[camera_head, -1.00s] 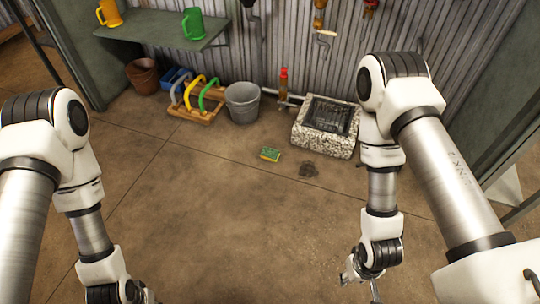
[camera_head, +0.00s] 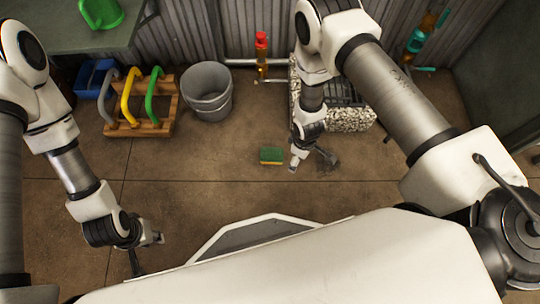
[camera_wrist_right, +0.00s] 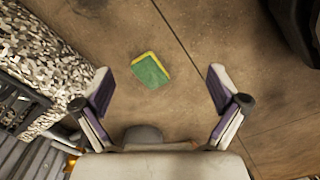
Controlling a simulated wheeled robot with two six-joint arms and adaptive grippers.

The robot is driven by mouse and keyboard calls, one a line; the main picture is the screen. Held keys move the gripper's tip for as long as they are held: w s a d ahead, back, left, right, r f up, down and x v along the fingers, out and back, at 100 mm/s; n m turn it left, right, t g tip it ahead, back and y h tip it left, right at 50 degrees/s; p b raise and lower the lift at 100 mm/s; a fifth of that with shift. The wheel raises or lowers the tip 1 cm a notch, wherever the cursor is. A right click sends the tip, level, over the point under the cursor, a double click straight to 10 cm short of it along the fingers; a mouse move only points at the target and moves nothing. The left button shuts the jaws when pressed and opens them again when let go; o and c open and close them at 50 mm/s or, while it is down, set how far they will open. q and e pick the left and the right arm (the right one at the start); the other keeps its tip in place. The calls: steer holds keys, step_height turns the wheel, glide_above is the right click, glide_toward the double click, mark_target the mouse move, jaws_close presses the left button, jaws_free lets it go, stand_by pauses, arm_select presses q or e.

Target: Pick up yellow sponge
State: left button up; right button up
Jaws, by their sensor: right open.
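The sponge (camera_head: 272,156), green on top with a yellow edge, lies on the brown floor. My right gripper (camera_head: 314,160) is just to the right of it in the head view, with the fingers spread. In the right wrist view, the sponge (camera_wrist_right: 151,71) lies beyond and between the open fingertips of the right gripper (camera_wrist_right: 160,78), and nothing is held. My left gripper (camera_head: 147,254) is low over the floor at left, fingers apart and empty.
A speckled stone basin (camera_head: 350,117) stands behind my right arm. A grey bucket (camera_head: 207,94), a wooden rack with coloured handles (camera_head: 140,127) and a blue bin (camera_head: 93,80) stand along the corrugated wall. The floor around the sponge is clear.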

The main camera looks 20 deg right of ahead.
mark_target(272, 154)
steer(key=w+a+f+n+b, duration=0.2)
steer(key=w+f, duration=0.1)
steer(key=f, duration=0.1)
steer(key=w+a+f+n+b, duration=0.2)
steer(key=w+f, duration=0.2)
steer(key=w+a+f+n+b, duration=0.2)
steer(key=w+f, duration=0.2)
steer(key=shift+w+a+f, duration=0.15)
steer(key=shift+a+f, duration=0.05)
steer(key=shift+f, duration=0.1)
step_height(272, 154, down, 7)
steer(key=b, duration=0.4)
steer(key=shift+w+r, duration=0.1)
steer(key=shift+w, duration=0.05)
steer(key=shift+r, duration=0.2)
arm_select(q)
step_height(272, 154, down, 14)
steer(key=shift+w+a+r, duration=0.15)
steer(key=shift+w, duration=0.15)
arm_select(e)
steer(key=c, duration=0.8)
